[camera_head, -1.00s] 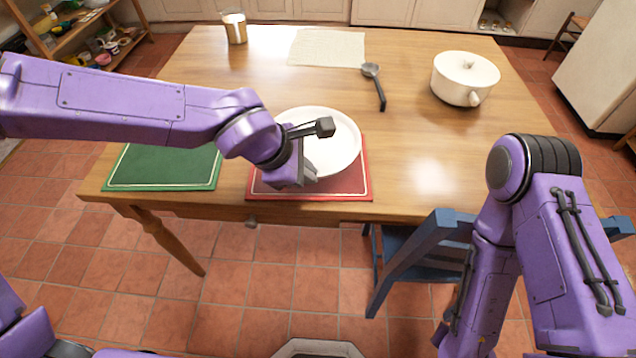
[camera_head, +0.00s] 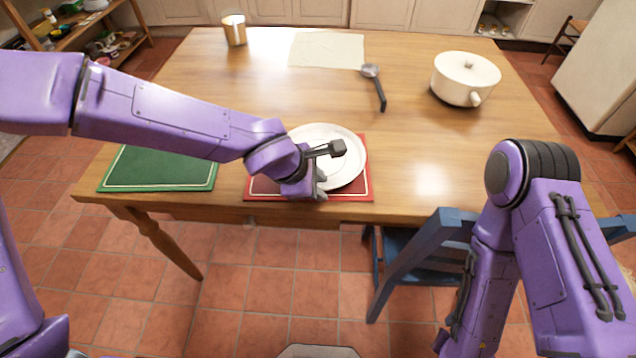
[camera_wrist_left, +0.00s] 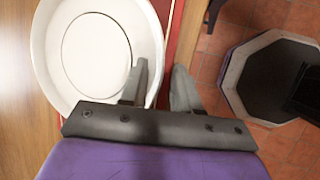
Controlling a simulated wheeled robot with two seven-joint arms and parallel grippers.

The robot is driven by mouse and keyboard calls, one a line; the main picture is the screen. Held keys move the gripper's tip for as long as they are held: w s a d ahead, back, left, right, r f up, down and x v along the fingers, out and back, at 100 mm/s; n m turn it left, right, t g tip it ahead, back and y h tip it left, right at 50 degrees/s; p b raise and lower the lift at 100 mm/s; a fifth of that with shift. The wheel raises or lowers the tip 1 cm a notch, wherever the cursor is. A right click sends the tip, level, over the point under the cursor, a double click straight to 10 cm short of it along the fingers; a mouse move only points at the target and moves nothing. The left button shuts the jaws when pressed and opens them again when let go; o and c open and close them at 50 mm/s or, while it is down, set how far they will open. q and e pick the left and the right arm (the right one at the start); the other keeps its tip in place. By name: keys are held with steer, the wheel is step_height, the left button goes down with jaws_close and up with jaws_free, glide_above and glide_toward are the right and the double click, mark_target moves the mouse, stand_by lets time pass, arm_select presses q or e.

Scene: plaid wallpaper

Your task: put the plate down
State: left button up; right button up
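The white plate (camera_head: 345,170) rests on the red placemat (camera_head: 357,191) at the table's front edge and looks flat. My left gripper (camera_head: 321,178) is low at the plate's front rim. In the left wrist view, the plate (camera_wrist_left: 50,45) lies at the upper left. My left gripper (camera_wrist_left: 158,85) has its fingers apart there, one over the plate's rim and one just outside it. A thin strip of red shows between the rim and the outer finger. My right gripper is not in view.
A green placemat (camera_head: 160,170) lies to the left. A white lidded pot (camera_head: 465,80), a ladle (camera_head: 377,88), a cloth (camera_head: 327,50) and a metal cup (camera_head: 234,30) stand or lie farther back. A blue chair (camera_head: 425,255) is at the front right.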

arm_select(q)
steer(key=shift+r, duration=0.2)
steer(key=p+v, duration=0.3)
steer(key=v, duration=0.9)
steer(key=shift+f, duration=0.1)
stand_by(0.8)
